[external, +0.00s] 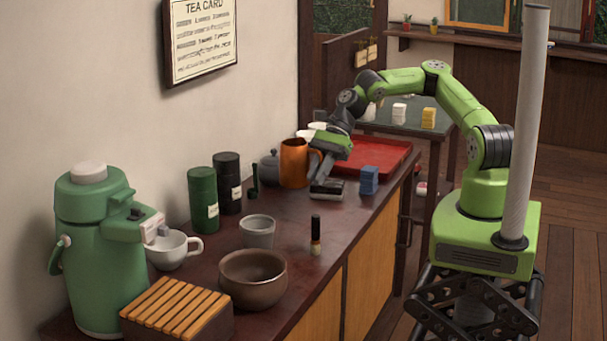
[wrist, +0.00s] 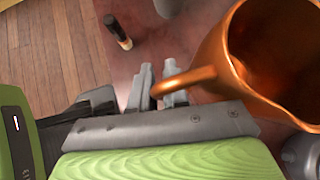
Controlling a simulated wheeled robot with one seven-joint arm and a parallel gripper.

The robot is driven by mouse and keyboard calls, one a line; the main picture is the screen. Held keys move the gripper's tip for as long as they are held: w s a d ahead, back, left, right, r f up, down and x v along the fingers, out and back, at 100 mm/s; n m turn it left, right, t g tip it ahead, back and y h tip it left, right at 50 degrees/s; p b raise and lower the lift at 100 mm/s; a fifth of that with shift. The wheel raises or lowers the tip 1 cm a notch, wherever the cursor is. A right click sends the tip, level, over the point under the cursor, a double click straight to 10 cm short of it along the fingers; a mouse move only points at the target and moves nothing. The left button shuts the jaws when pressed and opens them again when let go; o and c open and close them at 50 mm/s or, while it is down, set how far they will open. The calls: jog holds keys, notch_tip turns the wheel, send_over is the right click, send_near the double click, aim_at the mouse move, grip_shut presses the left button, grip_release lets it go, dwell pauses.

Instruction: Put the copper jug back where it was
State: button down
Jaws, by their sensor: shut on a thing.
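The copper jug (external: 293,163) stands upright on the dark counter, in front of a grey lidded pot, with its handle to the right. My gripper (external: 314,174) is at the jug's handle side. In the wrist view the jug (wrist: 275,50) fills the upper right, and its handle (wrist: 185,80) runs between the two fingertips of my gripper (wrist: 158,92). The gripper is shut on the handle. The jug's inside looks empty. I cannot tell whether its base touches the counter.
A red tray (external: 370,157) lies behind my gripper. Blue blocks (external: 369,180) and a dark, pale-topped object (external: 327,188) stand close to the right. Dark canisters (external: 227,180), a grey cup (external: 258,232) and a brown bowl (external: 253,279) are nearer the camera. The counter in front of the jug is partly clear.

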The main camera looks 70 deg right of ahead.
notch_tip(320, 180, down, 10)
jog(key=b, duration=0.4)
jog(key=shift+f, duration=0.25)
jog(key=shift+r, duration=0.1)
jog(key=c, duration=1.1)
grip_release()
